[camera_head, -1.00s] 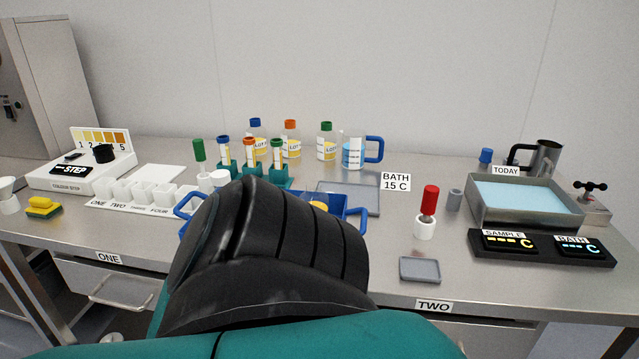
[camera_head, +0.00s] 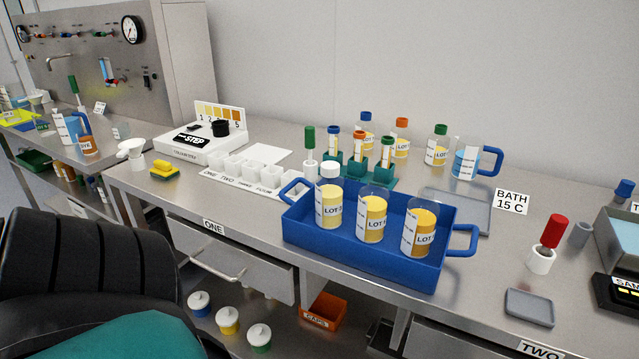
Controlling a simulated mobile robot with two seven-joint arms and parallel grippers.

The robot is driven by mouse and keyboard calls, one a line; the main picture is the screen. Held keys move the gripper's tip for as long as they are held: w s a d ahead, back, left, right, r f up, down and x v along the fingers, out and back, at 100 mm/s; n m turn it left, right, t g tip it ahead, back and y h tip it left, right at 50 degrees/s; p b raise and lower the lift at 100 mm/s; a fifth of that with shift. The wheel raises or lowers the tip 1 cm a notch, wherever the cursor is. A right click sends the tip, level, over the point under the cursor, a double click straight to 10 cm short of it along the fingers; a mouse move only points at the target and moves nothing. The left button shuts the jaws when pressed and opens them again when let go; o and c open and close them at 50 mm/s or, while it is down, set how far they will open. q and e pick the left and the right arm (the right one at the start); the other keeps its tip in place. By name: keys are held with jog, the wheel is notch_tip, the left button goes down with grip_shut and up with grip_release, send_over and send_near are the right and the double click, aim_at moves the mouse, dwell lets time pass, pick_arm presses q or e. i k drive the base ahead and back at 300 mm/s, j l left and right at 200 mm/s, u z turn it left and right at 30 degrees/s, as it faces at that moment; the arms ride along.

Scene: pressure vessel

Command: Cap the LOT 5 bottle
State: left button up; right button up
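Three bottles with yellow contents stand in a blue tray (camera_head: 360,254) on the bench. The left bottle (camera_head: 329,208) has a white cap (camera_head: 330,169). The middle bottle (camera_head: 371,218) and the right bottle (camera_head: 418,230) show no cap. Their labels start with LOT, but I cannot read the numbers surely, so I cannot tell which is LOT 5. An orange bin labelled CAPS (camera_head: 324,311) sits below the bench; its contents are not clear. Neither gripper is in view.
Behind the tray are a green tube rack (camera_head: 366,176), capped bottles (camera_head: 437,147) and a blue-handled jug (camera_head: 467,163). White cups (camera_head: 244,172) stand left of the tray. Lidded tubs (camera_head: 229,320) are below.

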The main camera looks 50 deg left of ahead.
aim_at(373, 198)
jog(key=u, duration=2.15)
